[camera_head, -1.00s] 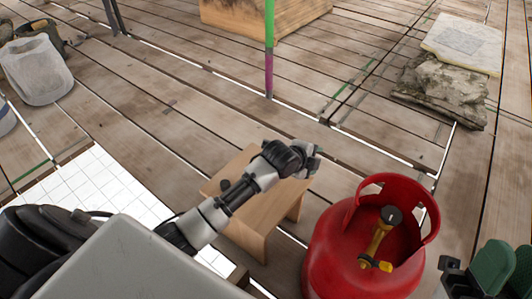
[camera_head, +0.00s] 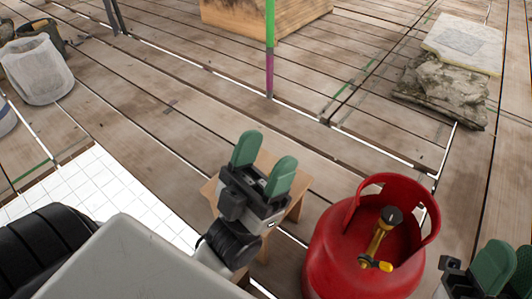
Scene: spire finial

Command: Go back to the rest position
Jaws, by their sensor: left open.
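My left gripper (camera_head: 264,164) is at the lower middle of the head view, with its two green fingers pointing up and apart. It is open, and nothing shows between the fingers. It is in front of a small wooden stool and hides much of it. My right gripper (camera_head: 508,268) is at the bottom right corner, cut off by the picture edge. Its green fingers show in part, and their gap is not clear.
The wooden stool (camera_head: 293,201) stands left of a red gas cylinder (camera_head: 345,262) with a brass valve. A green and purple pole (camera_head: 269,50) stands beyond, before a wooden crate (camera_head: 255,20). The middle plank floor is clear.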

